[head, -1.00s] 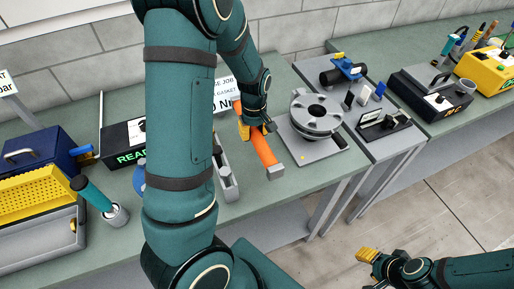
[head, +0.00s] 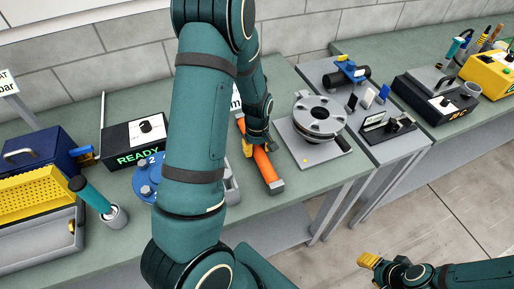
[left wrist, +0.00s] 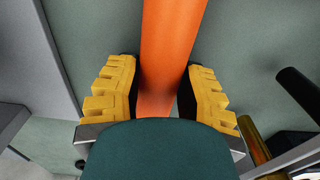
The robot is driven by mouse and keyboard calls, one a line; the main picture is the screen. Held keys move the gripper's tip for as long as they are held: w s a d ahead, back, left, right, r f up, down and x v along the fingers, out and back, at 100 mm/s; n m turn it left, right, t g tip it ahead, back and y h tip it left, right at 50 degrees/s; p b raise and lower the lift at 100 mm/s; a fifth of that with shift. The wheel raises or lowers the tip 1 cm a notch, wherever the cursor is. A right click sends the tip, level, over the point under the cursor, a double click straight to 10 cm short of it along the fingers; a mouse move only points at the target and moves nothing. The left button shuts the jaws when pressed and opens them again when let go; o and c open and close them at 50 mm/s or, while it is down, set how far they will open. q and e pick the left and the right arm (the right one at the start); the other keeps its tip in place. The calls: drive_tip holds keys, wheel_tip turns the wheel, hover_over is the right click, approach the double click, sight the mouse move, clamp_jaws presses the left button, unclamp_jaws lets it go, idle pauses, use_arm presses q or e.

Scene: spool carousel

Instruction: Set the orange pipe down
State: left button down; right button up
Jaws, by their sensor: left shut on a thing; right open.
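The orange pipe (head: 265,167) has grey ends and lies lengthwise over the green bench (head: 310,187), left of the spool carousel. My left gripper (head: 256,146) is shut on the pipe near its middle. In the left wrist view the pipe (left wrist: 168,50) passes between the yellow fingers of my left gripper (left wrist: 160,95). The pipe looks at or very close to the bench top; I cannot tell whether it touches. My left arm hides part of the bench. My right gripper (head: 369,260) is open and empty, low at the right, away from the bench.
The spool carousel (head: 318,117) stands on a grey plate just right of the pipe. A black READY box (head: 140,138), a blue flanged part (head: 148,178) and a green-handled tool in a cup (head: 95,198) are at the left. Bare bench shows in front of the carousel.

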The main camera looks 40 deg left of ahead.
sight(257, 147)
use_arm(q)
drive_tip(key=c, duration=0.7)
unclamp_jaws()
drive_tip(key=shift+f, duration=0.1)
drive_tip(key=shift+o, duration=0.2)
drive_tip(key=shift+r, duration=0.3)
wheel_tip(257, 147, up, 12)
drive_tip(key=p, duration=0.2)
drive_tip(key=shift+s+d+f, duration=0.1)
drive_tip(key=shift+f, duration=0.1)
